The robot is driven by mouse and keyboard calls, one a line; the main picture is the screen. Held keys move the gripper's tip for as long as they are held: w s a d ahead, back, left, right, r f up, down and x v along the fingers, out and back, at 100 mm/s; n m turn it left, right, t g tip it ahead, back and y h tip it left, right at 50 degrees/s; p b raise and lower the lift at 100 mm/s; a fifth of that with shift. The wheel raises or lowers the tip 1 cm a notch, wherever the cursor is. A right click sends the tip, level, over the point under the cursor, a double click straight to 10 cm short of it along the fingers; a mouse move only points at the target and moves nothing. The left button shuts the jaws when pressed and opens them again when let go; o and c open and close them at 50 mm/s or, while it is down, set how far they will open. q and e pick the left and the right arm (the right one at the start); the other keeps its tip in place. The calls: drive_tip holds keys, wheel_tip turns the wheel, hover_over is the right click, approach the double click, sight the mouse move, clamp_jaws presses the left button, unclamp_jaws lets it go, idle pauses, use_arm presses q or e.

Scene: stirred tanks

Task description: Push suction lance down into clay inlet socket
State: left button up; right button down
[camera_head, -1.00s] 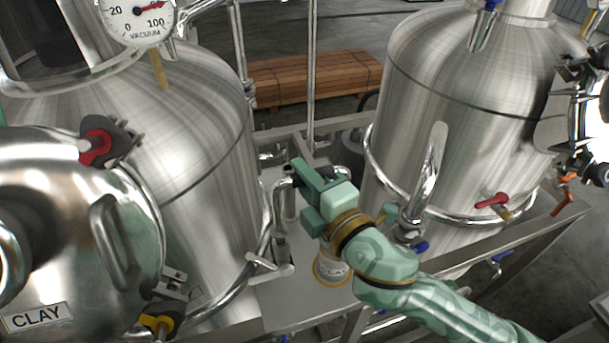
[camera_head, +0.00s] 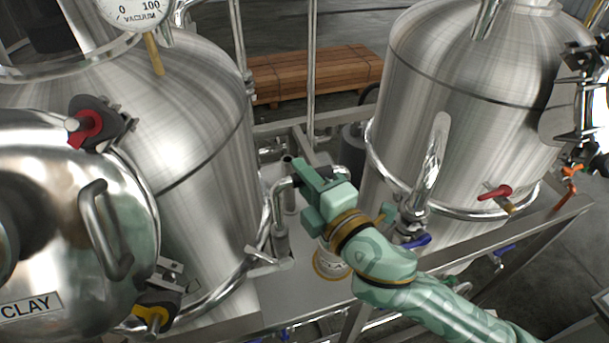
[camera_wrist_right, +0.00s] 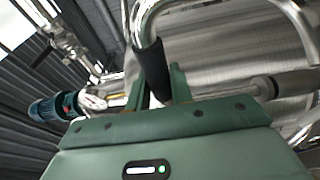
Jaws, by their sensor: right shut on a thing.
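My right gripper (camera_head: 298,178) is in the middle of the head view, between the two steel tanks. It is shut on the suction lance, a bent shiny steel tube (camera_head: 279,200) with a black grip. In the right wrist view the black grip (camera_wrist_right: 151,72) sits between the green fingers, and the bent tube (camera_wrist_right: 185,8) curves above it. The lance's lower part runs down beside the left tank, close to a small valve handle (camera_head: 262,256). I cannot make out the inlet socket or whether the lance tip is in it. My left gripper is not in view.
The left tank (camera_head: 205,150) has a round hatch with a CLAY label (camera_head: 30,306).

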drive_tip(key=shift+f, duration=0.2)
drive_tip(key=c, duration=1.1)
unclamp_jaws()
drive_tip(key=shift+c, duration=0.2)
drive_tip(key=p+v, duration=0.3)
drive_tip(key=v, duration=1.3)
drive_tip(key=shift+s, duration=0.25)
